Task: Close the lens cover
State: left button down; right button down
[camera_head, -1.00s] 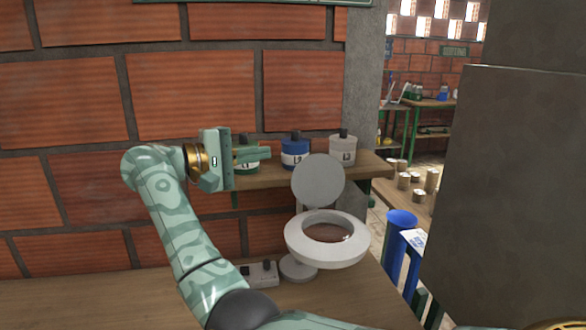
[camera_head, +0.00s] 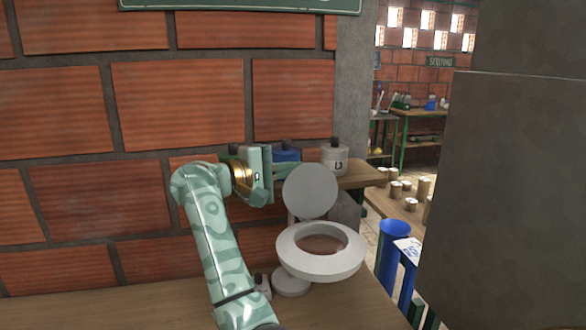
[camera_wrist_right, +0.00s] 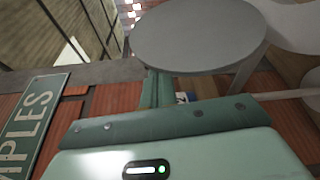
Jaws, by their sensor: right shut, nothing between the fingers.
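The lens cover (camera_head: 310,192) is a flat grey disc standing raised, tilted up behind the white ring-shaped lens head (camera_head: 320,265). The ring's opening is uncovered. My right gripper (camera_head: 278,182) is shut and empty, just left of the cover's edge; whether it touches the cover I cannot tell. In the right wrist view the cover (camera_wrist_right: 198,38) fills the upper middle, beyond the green fingers (camera_wrist_right: 157,90). My left gripper is not in view.
A shelf (camera_head: 362,177) behind holds a white jar (camera_head: 334,160) and a blue-labelled jar (camera_head: 287,154), partly hidden by my gripper. A brick wall (camera_head: 80,110) is behind. A large dark block (camera_head: 510,190) stands at right. A blue bin (camera_head: 392,245) is right of the table (camera_head: 345,305).

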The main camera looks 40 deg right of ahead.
jog(key=shift+s+a, duration=0.25)
jog(key=shift+s, duration=0.2)
